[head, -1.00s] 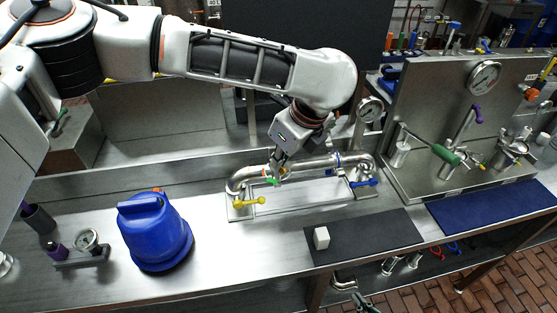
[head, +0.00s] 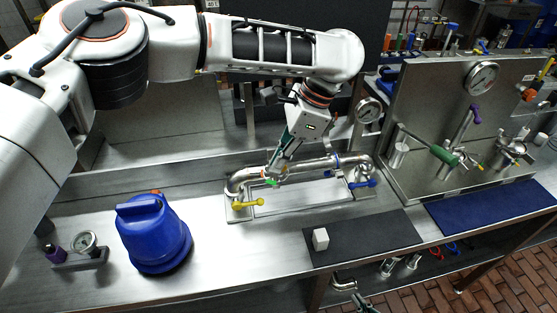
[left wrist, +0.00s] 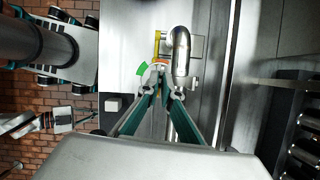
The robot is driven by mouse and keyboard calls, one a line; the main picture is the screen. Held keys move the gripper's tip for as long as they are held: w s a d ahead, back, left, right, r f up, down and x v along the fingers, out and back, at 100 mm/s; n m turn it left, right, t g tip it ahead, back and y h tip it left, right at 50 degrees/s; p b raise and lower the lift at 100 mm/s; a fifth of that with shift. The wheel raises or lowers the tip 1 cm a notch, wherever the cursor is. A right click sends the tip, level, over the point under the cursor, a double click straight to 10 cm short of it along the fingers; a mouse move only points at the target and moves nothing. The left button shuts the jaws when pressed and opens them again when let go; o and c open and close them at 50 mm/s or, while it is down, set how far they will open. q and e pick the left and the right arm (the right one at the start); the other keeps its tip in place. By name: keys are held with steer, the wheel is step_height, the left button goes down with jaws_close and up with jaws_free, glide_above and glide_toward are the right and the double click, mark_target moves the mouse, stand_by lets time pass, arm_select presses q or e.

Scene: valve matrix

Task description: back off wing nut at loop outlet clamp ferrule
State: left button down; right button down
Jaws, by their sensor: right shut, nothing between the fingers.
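The pipe loop (head: 318,166) stands on a pale plate on the steel bench in the head view. A small green wing nut (head: 271,182) shows at its left part, beside an orange band, and also in the left wrist view (left wrist: 143,68). My left gripper (head: 274,173) points down at the loop's left part, with its fingertips close to the green nut. In the left wrist view the fingers (left wrist: 166,82) converge beside the pipe (left wrist: 181,50); the green nut lies just left of the tips. Contact and grip are unclear. My right gripper (head: 366,303) is shut and empty at the bottom edge.
A yellow lever (head: 248,203) is at the loop's left base and a blue lever (head: 364,184) at its right. A blue container (head: 153,235) stands left. A light cube (head: 320,238) sits on a dark mat (head: 375,238). A gauge panel (head: 440,110) stands right.

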arm_select(q)
steer(key=shift+n, duration=0.6)
steer(key=c, duration=2.3)
jaws_free()
